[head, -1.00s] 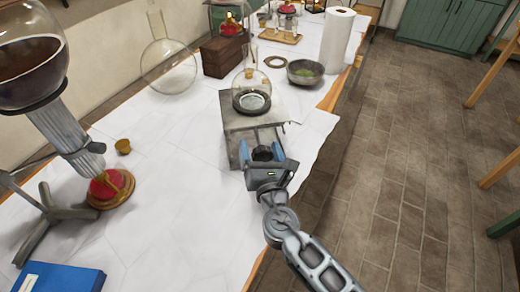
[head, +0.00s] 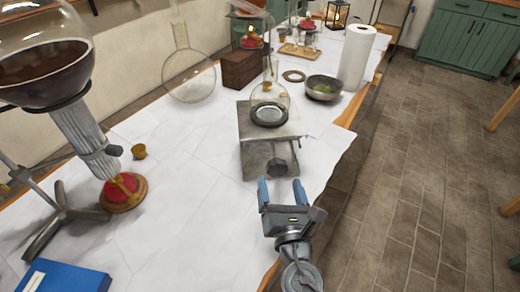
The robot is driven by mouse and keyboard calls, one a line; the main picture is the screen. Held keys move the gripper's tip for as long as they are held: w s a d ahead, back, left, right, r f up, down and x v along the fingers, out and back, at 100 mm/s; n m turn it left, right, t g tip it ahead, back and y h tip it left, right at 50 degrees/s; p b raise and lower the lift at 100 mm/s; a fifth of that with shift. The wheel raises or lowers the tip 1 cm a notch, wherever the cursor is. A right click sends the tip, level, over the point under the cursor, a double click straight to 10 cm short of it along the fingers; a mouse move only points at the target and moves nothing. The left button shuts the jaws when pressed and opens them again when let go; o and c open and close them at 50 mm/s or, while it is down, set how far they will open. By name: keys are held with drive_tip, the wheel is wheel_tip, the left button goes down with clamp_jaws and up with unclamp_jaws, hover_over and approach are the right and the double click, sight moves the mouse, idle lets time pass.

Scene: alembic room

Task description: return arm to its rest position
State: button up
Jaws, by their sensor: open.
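My gripper (head: 280,184) is open, with its two blue fingertips apart and nothing between them. It is near the table's right edge, on the near side of a grey metal stand (head: 262,160) with a dark round knob (head: 277,167) on its front. A small glass flask (head: 268,105) sits on top of the stand, apart from my gripper. My arm comes in from the bottom of the head view.
A large flask of dark liquid (head: 45,70) stands on a support at the left, by a red burner (head: 123,190). A blue book (head: 62,277) lies at the near left. A bowl (head: 322,88) and paper roll (head: 356,57) stand farther back. The white tabletop's middle (head: 185,175) is clear.

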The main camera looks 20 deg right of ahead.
drive_tip(key=s+f+m+g+y, duration=0.2)
drive_tip(key=s+m, duration=0.5)
drive_tip(key=s, duration=0.3)
drive_tip(key=s+f+m+g+y, duration=0.25)
drive_tip(key=s+m, duration=0.35)
drive_tip(key=s, duration=0.5)
drive_tip(key=s+d+r+m+t, duration=0.2)
drive_tip(key=s+r+m, duration=1.1)
drive_tip(key=m, duration=0.3)
drive_tip(key=shift+r+m, duration=0.3)
drive_tip(key=shift+r, duration=0.5)
